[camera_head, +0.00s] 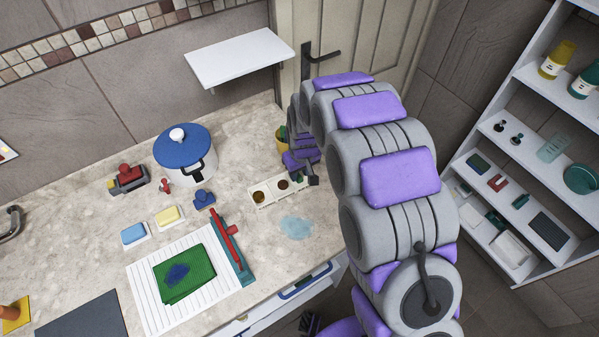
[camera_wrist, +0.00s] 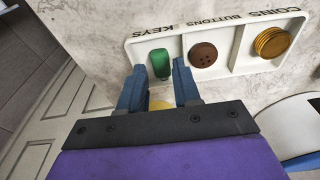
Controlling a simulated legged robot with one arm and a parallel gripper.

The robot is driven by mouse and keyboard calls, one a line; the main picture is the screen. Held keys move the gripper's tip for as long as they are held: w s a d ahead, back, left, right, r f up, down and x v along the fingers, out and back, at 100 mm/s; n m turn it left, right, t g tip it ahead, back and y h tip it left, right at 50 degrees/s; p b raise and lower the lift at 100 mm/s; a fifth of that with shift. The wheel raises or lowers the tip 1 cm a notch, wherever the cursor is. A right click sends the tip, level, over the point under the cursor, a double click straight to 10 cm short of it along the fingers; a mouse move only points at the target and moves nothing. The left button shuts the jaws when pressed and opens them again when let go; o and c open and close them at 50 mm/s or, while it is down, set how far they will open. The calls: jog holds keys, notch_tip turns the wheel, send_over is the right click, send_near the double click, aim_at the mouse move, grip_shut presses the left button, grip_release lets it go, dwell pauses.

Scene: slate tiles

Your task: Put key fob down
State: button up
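A white sorting tray (camera_head: 268,201) lies on the counter; the wrist view shows its rim (camera_wrist: 232,20), lettered COINS, BUTTONS and KEYS. The green key fob (camera_wrist: 160,63) lies in the KEYS compartment. A brown button (camera_wrist: 203,55) is in the middle compartment and gold coins (camera_wrist: 272,42) are in the COINS compartment. My gripper (camera_wrist: 158,68) is over the KEYS end, its blue fingers apart on either side of the fob with a small gap at each side. In the head view my gripper (camera_head: 312,180) hides that end of the tray.
A yellow pot (camera_head: 282,146) stands close behind my gripper. A blue-lidded pot (camera_head: 183,150) stands farther left. A light-blue puddle-like patch (camera_head: 296,227) lies in front of the tray. A green cloth (camera_head: 200,268) lies on a striped white mat.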

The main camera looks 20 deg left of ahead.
aim_at(302, 184)
notch_tip(302, 184, up, 10)
jog(key=s+d+p, duration=0.1)
jog(key=shift+d+r, duration=0.1)
jog(key=shift+r, duration=0.05)
jog(key=s+d+r+m, duration=0.2)
jog(key=s+d+r, duration=0.2)
jog(key=d, duration=0.3)
jog(key=s+d+r+m+g+h, duration=0.1)
jog(key=s+d+r, duration=0.2)
jog(key=s+d, duration=0.3)
jog(key=s+d+r+m, duration=0.2)
jog(key=s+d+r, duration=0.15)
jog(key=d, duration=0.45)
jog(key=s+d+r+m+g, duration=0.1)
jog(key=s+d, duration=0.3)
jog(key=s, duration=0.5)
jog(key=s+d+r+m+g, duration=0.1)
jog(key=s+d+m, duration=0.2)
jog(key=s, duration=0.6)
jog(key=shift+s+d+r, duration=0.25)
jog(key=shift+s+d, duration=0.05)
jog(key=shift+d, duration=0.4)
